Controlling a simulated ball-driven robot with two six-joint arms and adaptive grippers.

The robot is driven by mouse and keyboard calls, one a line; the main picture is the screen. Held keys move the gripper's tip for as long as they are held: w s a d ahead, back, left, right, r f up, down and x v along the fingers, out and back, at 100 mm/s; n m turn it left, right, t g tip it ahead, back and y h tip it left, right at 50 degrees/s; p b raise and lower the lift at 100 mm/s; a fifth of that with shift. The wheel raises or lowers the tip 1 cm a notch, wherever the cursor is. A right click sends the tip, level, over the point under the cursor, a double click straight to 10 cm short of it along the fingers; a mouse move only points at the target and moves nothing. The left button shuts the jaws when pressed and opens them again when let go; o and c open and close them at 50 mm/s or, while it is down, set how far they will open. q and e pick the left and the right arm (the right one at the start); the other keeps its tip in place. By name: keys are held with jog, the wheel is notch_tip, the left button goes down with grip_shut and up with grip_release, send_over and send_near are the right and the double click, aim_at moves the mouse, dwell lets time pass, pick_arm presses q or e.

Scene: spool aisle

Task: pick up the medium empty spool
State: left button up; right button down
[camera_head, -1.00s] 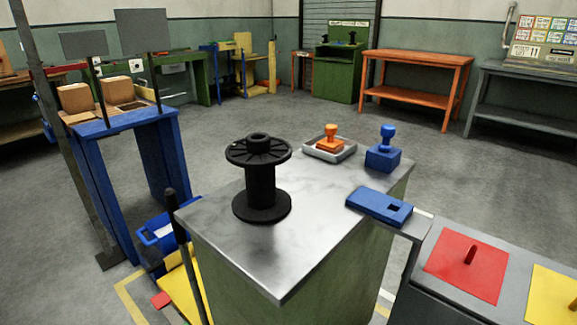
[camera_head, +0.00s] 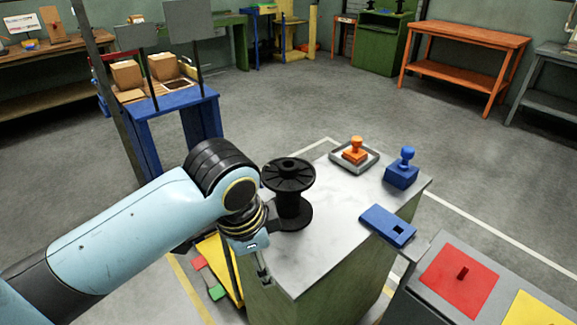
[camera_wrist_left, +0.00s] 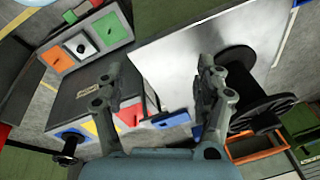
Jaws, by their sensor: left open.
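The medium empty spool (camera_head: 293,204) is black and stands upright on the pale marble-like top of the green cabinet (camera_head: 345,228) in the head view. My left gripper (camera_head: 263,268) hangs at the cabinet's left edge, in front and left of the spool. In the left wrist view my left gripper (camera_wrist_left: 162,75) is open, with nothing between its fingers. The spool (camera_wrist_left: 262,92) appears there to the right, beyond the right finger, which partly covers it. I cannot tell whether finger and spool touch. My right gripper is not in view.
An orange stamp (camera_head: 356,149) in a grey tray, a blue stamp (camera_head: 402,170) and a blue plate (camera_head: 388,226) lie on the top's right side. A grey unit with a red panel (camera_head: 459,280) adjoins at lower right. A blue table (camera_head: 165,115) stands behind left.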

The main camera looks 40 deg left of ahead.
pick_arm(q)
jog(key=w+a+r+m+g+p, duration=0.1)
jog(key=w+a+r+m, duration=0.3)
jog(key=w+r+m, duration=0.5)
notch_tip(320, 180, up, 6)
jog(key=m+g, duration=0.2)
jog(key=m, duration=0.9)
send_over(288, 160)
jog(key=d, duration=0.1)
jog(key=shift+h, duration=0.4)
jog(key=f, duration=0.3)
jog(key=f+p, duration=0.1)
jog(key=f, duration=0.6)
jog(key=shift+s+f+p, duration=0.2)
jog(key=shift+s+p, duration=0.1)
jog(key=shift+s, duration=0.1)
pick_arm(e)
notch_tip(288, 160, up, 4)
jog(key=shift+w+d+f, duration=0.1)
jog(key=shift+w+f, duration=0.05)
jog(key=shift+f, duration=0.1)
pick_arm(q)
jog(key=shift+c, duration=0.4)
jog(key=shift+a, duration=0.1)
grip_shut()
